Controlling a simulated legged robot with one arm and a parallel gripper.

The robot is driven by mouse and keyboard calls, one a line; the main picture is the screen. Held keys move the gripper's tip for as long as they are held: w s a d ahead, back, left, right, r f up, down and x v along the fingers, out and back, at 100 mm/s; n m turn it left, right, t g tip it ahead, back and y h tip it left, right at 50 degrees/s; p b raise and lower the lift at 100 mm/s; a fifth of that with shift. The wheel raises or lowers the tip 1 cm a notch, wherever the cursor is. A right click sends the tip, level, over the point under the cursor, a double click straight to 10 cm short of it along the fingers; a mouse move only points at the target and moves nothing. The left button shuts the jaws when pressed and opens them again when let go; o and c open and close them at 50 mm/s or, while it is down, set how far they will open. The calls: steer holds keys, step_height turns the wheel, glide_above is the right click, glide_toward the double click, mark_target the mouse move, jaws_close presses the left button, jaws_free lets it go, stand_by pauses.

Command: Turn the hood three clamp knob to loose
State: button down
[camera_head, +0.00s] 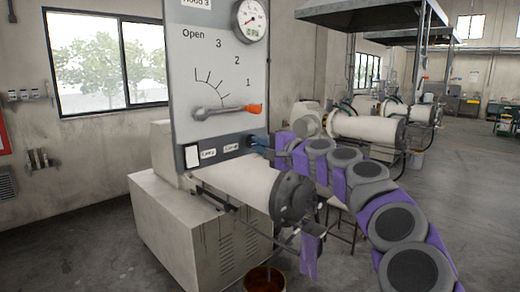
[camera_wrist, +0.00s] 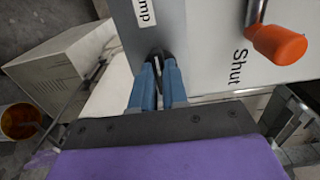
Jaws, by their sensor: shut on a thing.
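The hood three panel (camera_head: 183,80) stands upright on a beige mill cabinet (camera_head: 190,235). Its lower dark strip carries small labels, one reading like "Clamp" (camera_head: 231,148). My gripper (camera_head: 257,140) is at the right end of this strip, beside that label. In the wrist view my gripper's blue fingers (camera_wrist: 158,72) are closed around a small dark clamp knob (camera_wrist: 157,56). The fingers cover most of the knob, so I cannot tell which way it is turned. The label ending in "mp" (camera_wrist: 145,12) is just beyond it.
A grey lever (camera_head: 210,112) with an orange tip (camera_head: 254,109) is just above, pointing right near 1. A round gauge (camera_head: 250,20) is at the top. A bucket (camera_head: 265,279) stands on the floor.

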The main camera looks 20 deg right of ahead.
steer(key=shift+f, duration=0.35)
steer(key=c, duration=1.5)
jaws_free()
steer(key=o, duration=0.4)
steer(key=shift+r, duration=0.15)
steer(key=shift+c, duration=0.2)
steer(key=shift+s, duration=0.1)
steer(key=v, duration=1.7)
steer(key=shift+p, duration=0.4)
steer(key=shift+d, duration=0.15)
